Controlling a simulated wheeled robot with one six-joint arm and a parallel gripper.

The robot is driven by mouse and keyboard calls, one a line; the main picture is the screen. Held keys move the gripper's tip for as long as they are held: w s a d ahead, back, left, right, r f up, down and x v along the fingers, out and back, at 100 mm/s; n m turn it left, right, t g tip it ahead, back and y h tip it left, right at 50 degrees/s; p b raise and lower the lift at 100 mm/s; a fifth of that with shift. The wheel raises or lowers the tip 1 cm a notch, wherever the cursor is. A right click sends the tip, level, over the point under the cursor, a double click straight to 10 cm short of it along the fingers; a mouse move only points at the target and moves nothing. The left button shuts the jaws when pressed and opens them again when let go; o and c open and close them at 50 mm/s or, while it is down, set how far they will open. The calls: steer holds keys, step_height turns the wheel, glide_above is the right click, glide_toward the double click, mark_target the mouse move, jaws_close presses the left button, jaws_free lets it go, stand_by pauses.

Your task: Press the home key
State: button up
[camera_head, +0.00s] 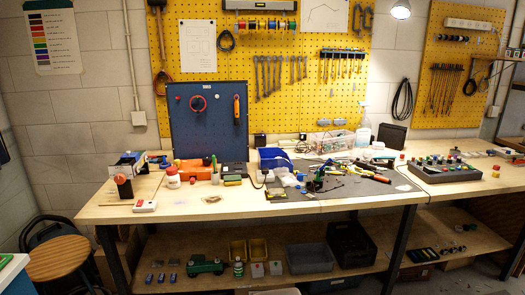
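I cannot make out a key marked home; any lettering is too small to read. A dark grey box (447,173) with several coloured knobs or keys on top sits on the right part of the bench. A small white box with a red mark (145,206) lies near the bench's front edge at the left. A blue upright panel (212,128) at the back of the bench carries a red round part (198,103) and an orange handle (237,109). My gripper is not in view.
The wooden bench (270,207) is cluttered in the middle with tools on a dark mat (378,187), near a blue bin (273,159). A lower shelf (220,279) holds bins and a green toy truck (204,265). A round stool (57,258) stands at the left.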

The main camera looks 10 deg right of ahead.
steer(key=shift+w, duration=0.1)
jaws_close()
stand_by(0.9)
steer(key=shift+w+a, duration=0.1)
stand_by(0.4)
